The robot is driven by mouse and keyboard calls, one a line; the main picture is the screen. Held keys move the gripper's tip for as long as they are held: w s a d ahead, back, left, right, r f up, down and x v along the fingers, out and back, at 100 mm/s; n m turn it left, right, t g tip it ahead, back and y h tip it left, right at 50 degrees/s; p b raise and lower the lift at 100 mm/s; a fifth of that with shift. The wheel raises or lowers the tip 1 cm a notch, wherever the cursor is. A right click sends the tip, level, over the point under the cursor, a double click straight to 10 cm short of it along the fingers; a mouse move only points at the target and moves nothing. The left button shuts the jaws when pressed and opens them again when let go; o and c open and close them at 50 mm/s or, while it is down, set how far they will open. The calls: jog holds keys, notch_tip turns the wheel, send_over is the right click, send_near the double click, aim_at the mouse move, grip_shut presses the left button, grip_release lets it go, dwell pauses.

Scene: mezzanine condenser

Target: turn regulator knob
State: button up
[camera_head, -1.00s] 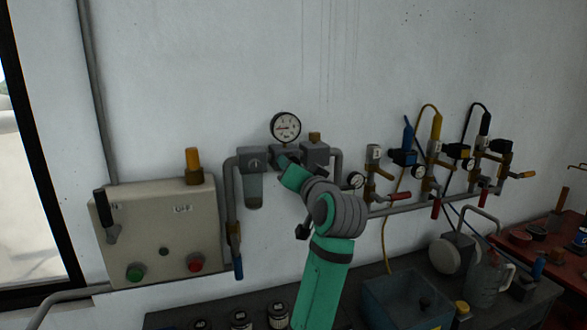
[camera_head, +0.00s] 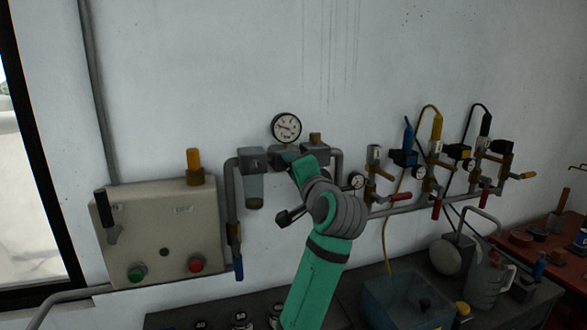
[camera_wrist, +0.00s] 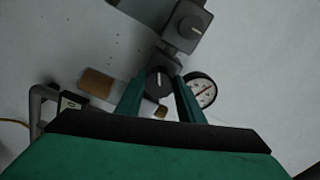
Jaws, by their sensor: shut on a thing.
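The regulator knob (camera_wrist: 159,84) is dark and round with a pale pointer line, in the middle of the wrist view. My gripper (camera_wrist: 158,90) has its two green fingers on either side of the knob, shut on it. A round white pressure gauge (camera_head: 286,127) stands just above the regulator; it also shows beside the right finger in the wrist view (camera_wrist: 201,90).
A control box (camera_head: 160,235) with a lever and buttons is further left. Several valves with coloured handles (camera_head: 435,165) line the wall at right. A workbench with a blue bin (camera_head: 405,300) lies below.

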dwell(0.4)
jog(key=o, duration=1)
jog(key=shift+o, duration=0.2)
jog(key=v, duration=1.1)
jog(key=shift+w, duration=0.1)
